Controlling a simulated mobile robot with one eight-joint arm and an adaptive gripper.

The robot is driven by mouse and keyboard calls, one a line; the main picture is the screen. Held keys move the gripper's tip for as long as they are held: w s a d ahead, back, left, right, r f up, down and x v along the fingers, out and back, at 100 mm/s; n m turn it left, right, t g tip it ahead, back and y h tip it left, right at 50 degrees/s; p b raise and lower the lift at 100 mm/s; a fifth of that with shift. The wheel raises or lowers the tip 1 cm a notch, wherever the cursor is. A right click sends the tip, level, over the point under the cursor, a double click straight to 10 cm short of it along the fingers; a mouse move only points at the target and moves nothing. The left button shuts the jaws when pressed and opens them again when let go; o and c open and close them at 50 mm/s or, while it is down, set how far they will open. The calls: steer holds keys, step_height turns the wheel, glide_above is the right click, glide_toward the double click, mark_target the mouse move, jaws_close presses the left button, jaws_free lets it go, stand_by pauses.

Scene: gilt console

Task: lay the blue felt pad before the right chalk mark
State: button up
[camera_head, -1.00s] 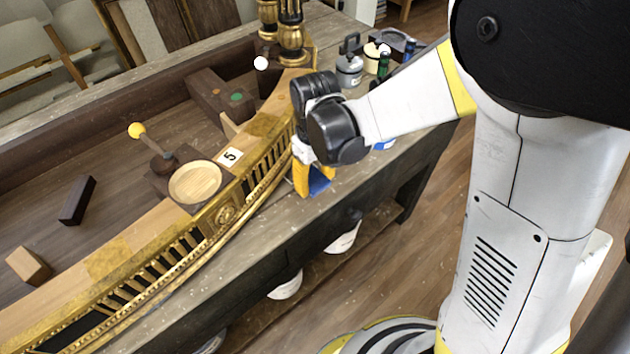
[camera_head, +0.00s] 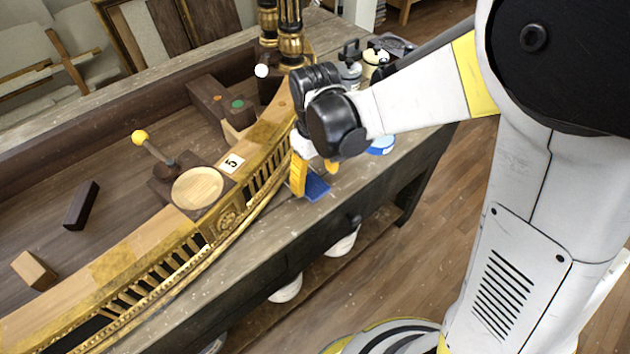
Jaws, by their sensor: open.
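The blue felt pad (camera_head: 316,186) lies on the grey bench top, just in front of the gilt console's curved front edge. My gripper (camera_head: 316,176) points down over it with yellow fingers spread apart. One finger stands at the pad's left side; the other is higher at the right, partly hidden by my wrist. The pad appears free of both fingers. I cannot make out any chalk mark on the bench.
The gilt console (camera_head: 205,243) with its wooden disc (camera_head: 198,187) and yellow-knobbed lever (camera_head: 140,138) fills the left. Jars and a blue-labelled round tin (camera_head: 381,146) stand behind and right of my wrist. Bare bench top (camera_head: 262,240) runs along the console's front.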

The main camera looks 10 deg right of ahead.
mark_target(315, 187)
step_height(315, 187, up, 8)
steer(key=p, duration=0.3)
steer(key=s+d+r+m+t, duration=0.6)
steer(key=s+d+r, duration=0.3)
steer(key=d, duration=0.4)
steer(key=shift+s+d+m+t, duration=0.25)
steer(key=shift+s+m+t, duration=0.25)
steer(key=shift+s, duration=0.4)
